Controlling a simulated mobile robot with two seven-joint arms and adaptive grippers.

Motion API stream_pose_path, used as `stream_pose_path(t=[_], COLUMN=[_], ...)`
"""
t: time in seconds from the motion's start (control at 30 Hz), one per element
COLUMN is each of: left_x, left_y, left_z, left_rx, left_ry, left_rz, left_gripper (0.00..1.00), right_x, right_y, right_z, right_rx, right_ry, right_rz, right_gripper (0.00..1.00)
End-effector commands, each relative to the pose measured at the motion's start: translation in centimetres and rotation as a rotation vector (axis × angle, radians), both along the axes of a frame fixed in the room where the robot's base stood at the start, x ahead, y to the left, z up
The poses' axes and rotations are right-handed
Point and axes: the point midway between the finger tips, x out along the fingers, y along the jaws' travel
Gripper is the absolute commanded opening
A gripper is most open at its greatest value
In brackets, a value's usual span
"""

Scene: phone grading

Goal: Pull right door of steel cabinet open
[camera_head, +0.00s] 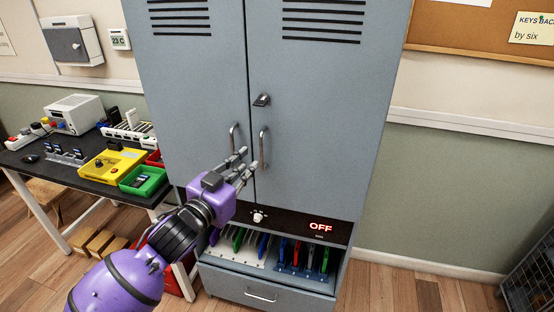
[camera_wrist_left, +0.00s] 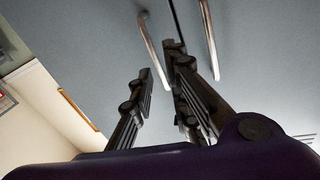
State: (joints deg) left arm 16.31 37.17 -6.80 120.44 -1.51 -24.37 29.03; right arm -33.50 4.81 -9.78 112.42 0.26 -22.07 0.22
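The steel cabinet's right door (camera_head: 320,110) is grey-blue and shut, flush beside the left door (camera_head: 200,90). Its vertical bar handle (camera_head: 265,148) stands near the middle seam, below a small dark latch (camera_head: 262,100). My left gripper (camera_head: 247,160) is open in front of the right door, with its fingertips close to that handle. In the left wrist view, which looks upside down, the right-door handle (camera_wrist_left: 151,45) appears between the spread fingers (camera_wrist_left: 158,62); contact cannot be told. The left-door handle (camera_wrist_left: 209,38) lies outside the fingers. My right gripper is out of view.
Below the doors are a black panel reading OFF (camera_head: 320,227), an open bay of coloured devices and a drawer (camera_head: 262,295). A dark table (camera_head: 70,178) with trays stands left. The floor (camera_head: 420,295) to the right is clear up to a dark crate (camera_head: 530,280).

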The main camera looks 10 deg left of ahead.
Motion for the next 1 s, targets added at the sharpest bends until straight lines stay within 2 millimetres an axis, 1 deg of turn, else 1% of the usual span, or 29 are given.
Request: stream_pose_path(t=[0.1, 0.23, 0.37, 0.6, 0.7, 0.83, 1.0], left_x=[-0.4, 0.1, 1.6, 5.4, 6.4, 7.1, 7.2], left_y=[0.0, -0.1, -0.5, -1.3, -1.6, -1.8, -1.8], left_z=[0.2, 0.3, 0.4, 0.4, 0.3, 0.2, 0.1], left_rx=[-0.094, -0.142, -0.146, -0.143, -0.145, -0.144, -0.143], left_ry=[0.021, 0.031, 0.030, 0.031, 0.032, 0.034, 0.034], left_rz=[0.001, 0.002, 0.000, 0.003, 0.002, 0.002, 0.001], left_gripper=[0.15, 0.15, 0.15, 0.15, 0.15, 0.15, 0.15], right_x=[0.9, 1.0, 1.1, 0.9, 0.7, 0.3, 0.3], right_y=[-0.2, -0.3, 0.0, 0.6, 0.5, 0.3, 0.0], right_z=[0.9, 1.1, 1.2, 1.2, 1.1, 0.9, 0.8], right_rx=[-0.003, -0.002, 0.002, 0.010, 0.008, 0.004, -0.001], right_ry=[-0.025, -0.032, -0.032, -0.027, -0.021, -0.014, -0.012], right_rz=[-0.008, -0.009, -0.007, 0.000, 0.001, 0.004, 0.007], right_gripper=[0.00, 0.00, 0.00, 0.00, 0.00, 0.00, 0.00])
